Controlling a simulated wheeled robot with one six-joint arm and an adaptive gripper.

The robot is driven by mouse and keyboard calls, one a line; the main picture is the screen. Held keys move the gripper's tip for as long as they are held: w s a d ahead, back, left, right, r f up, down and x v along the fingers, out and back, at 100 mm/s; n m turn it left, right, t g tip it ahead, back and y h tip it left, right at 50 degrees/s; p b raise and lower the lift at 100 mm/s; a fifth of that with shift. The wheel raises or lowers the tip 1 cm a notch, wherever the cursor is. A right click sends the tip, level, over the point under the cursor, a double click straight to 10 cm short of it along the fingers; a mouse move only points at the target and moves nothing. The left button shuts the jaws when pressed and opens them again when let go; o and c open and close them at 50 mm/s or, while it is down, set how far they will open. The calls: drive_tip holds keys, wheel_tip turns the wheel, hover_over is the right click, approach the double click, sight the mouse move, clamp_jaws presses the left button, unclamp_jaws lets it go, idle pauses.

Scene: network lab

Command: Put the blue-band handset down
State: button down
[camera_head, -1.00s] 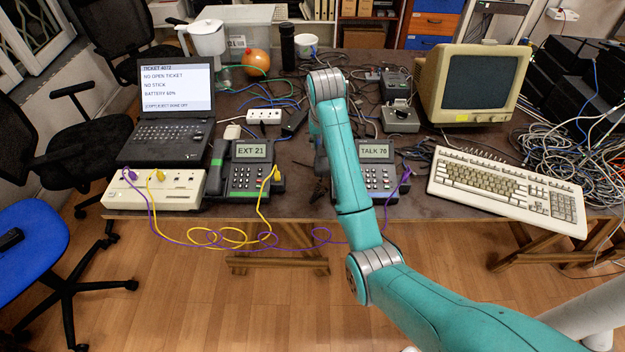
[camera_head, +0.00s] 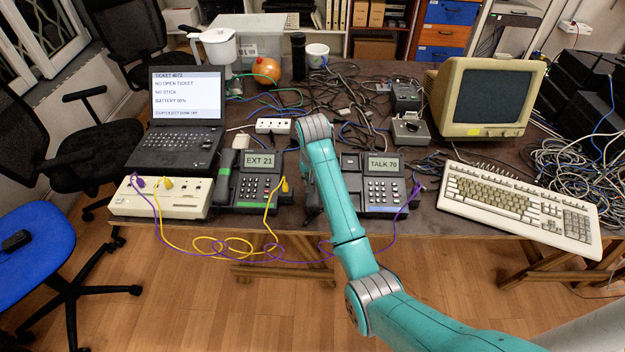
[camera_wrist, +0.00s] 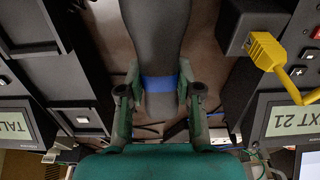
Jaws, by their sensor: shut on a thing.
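My gripper (camera_wrist: 160,98) is shut on the blue-band handset (camera_wrist: 152,35), a dark grey bar with a blue band between the fingers in the wrist view. In the head view my arm hides the gripper and most or all of the handset. The right desk phone (camera_head: 384,182), with a green-grey display starting "TALK" and a blue strip, stands just right of my arm. Its display also shows upside down at the left of the wrist view. The handset is beside this phone's dark body; I cannot tell whether it touches anything below.
The EXT 21 phone (camera_head: 258,182), with its green-band handset (camera_head: 224,178) on its left side, stands left of my arm. Yellow (camera_head: 270,213) and purple (camera_head: 398,225) cables loop over the front edge. A keyboard (camera_head: 520,205) lies right; a laptop (camera_head: 180,140) stands left.

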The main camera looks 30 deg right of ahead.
drive_tip(key=shift+f, duration=0.8)
drive_tip(key=c, duration=0.8)
unclamp_jaws()
drive_tip(key=shift+f, duration=0.15)
